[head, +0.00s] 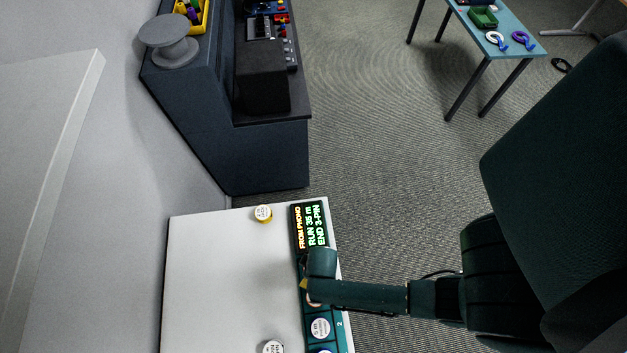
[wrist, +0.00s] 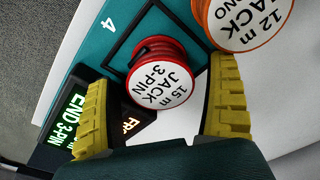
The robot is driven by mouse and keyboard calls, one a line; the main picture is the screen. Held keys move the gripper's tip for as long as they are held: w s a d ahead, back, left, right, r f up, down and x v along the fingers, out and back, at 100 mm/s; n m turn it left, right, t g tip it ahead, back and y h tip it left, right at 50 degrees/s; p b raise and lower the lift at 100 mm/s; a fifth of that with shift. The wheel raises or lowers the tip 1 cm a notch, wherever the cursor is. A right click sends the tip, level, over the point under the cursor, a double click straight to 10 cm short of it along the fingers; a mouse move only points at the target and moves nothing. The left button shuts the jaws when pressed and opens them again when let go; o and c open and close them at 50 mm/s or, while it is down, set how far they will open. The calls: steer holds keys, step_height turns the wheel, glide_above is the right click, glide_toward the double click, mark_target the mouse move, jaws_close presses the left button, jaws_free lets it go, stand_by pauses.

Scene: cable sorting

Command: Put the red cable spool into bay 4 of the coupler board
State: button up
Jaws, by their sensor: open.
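The red cable spool (wrist: 160,78), labelled "15 m JACK 3-PIN", shows in the wrist view over the black-outlined bay marked 4 (wrist: 108,24) on the teal coupler board (wrist: 138,22). It looks to be inside the outline; how fully it rests there I cannot tell. My gripper (wrist: 160,70) is open, with its yellow fingers on either side of the spool and gaps visible. In the head view my gripper (head: 305,284) is over the board (head: 338,337), just below its display, and hides the red spool.
An orange spool (wrist: 240,20) is close beside the red one. A display (head: 312,227) sits at the board's end. A white-labelled spool (head: 320,328) is near bay 2. Other spools (head: 263,213) (head: 272,347) stand on the white table (head: 220,290), its middle clear. A dark cabinet (head: 270,158) stands beyond.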

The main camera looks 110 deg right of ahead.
step_height(320, 180, up, 12)
steer(key=a+p, duration=0.1)
steer(key=shift+s+f, duration=0.15)
steer(key=shift+s, duration=0.3)
